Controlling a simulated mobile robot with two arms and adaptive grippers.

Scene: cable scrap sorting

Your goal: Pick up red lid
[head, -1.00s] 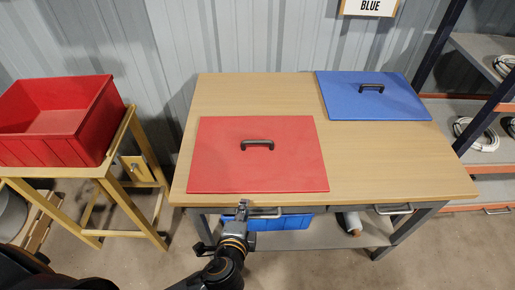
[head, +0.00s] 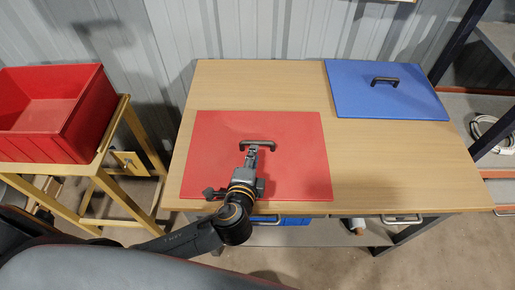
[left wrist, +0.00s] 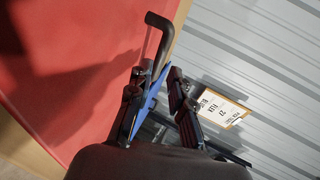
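The red lid (head: 215,150) lies flat on the wooden table, with a dark bar handle (head: 258,143) at its middle. My left gripper (head: 251,156) is over the lid, its tips at the handle's near side. In the left wrist view the two fingers of the left gripper (left wrist: 157,75) are apart. The handle (left wrist: 160,40) rises close to the left finger there and runs toward the gap; I cannot tell whether it touches a finger. The red lid (left wrist: 75,70) fills the left of that view. My right gripper is not in view.
A blue lid (head: 360,95) with a dark handle lies at the table's back right. A red bin (head: 75,115) stands on a wooden stand to the left. The table (head: 390,165) is bare right of the red lid. A shelf rack stands at the far right.

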